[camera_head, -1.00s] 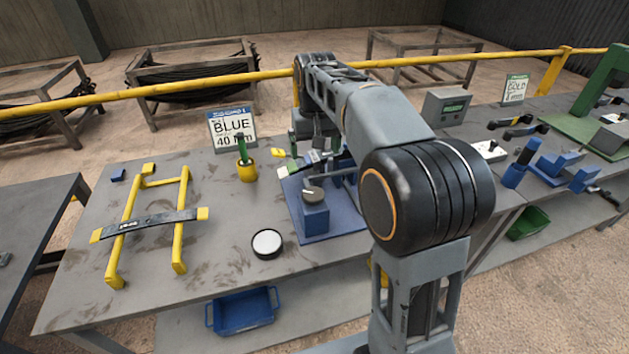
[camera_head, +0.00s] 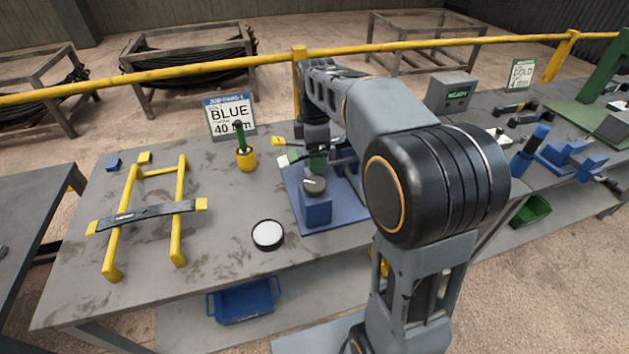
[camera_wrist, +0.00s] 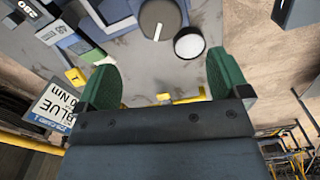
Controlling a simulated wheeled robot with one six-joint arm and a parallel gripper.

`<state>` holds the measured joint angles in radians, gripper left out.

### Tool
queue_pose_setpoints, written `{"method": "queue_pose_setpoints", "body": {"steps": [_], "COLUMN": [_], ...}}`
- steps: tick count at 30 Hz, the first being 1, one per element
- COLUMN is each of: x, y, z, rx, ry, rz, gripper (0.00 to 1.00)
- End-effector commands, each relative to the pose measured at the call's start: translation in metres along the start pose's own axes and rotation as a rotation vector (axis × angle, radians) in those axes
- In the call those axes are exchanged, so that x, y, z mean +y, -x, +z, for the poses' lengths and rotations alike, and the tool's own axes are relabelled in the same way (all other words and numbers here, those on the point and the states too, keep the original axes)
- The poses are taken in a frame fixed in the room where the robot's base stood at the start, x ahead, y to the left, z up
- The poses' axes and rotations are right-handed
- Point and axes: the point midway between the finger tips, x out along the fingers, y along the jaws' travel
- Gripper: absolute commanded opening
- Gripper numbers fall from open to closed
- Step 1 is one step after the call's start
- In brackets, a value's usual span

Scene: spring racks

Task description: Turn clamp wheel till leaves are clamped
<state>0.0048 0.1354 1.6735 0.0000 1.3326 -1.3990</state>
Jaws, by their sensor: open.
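The clamp wheel (camera_head: 314,185) is a round grey knob with a white mark, on top of a blue block (camera_head: 316,211) on a blue plate. In the wrist view the wheel (camera_wrist: 160,20) lies at the top, beyond the fingertips. My gripper (camera_wrist: 166,72) has two green fingers spread apart with nothing between them. In the head view my gripper (camera_head: 318,157) hangs just behind the wheel, apart from it as far as I can tell. A dark leaf (camera_head: 145,215) with yellow ends lies across a yellow rack (camera_head: 180,230). Any leaves in the clamp are mostly hidden by my arm.
A black-rimmed white disc (camera_head: 268,235) lies in front of the clamp. A grey box (camera_head: 451,92) and blue fixtures (camera_head: 567,155) stand right.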

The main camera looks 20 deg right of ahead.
Motion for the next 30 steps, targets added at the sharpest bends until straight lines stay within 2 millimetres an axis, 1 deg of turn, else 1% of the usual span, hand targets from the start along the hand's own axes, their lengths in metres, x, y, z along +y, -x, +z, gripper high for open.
{"method": "queue_pose_setpoints", "body": {"steps": [1,6,12,15,21,30], "x": [-0.001,-0.001,-0.001,-0.001,-0.001,-0.001], "y": [-0.011,-0.044,-0.075,-0.087,-0.099,-0.101], "z": [0.000,-0.001,-0.002,-0.002,-0.002,-0.002], "rx": [-0.001,-0.001,0.000,0.000,0.000,0.000], "ry": [0.001,0.001,0.002,0.002,0.002,0.001], "rz": [-0.005,-0.004,-0.003,-0.002,-0.002,0.000], "gripper": [0.94,0.94,0.94,0.94,0.94,0.94]}}
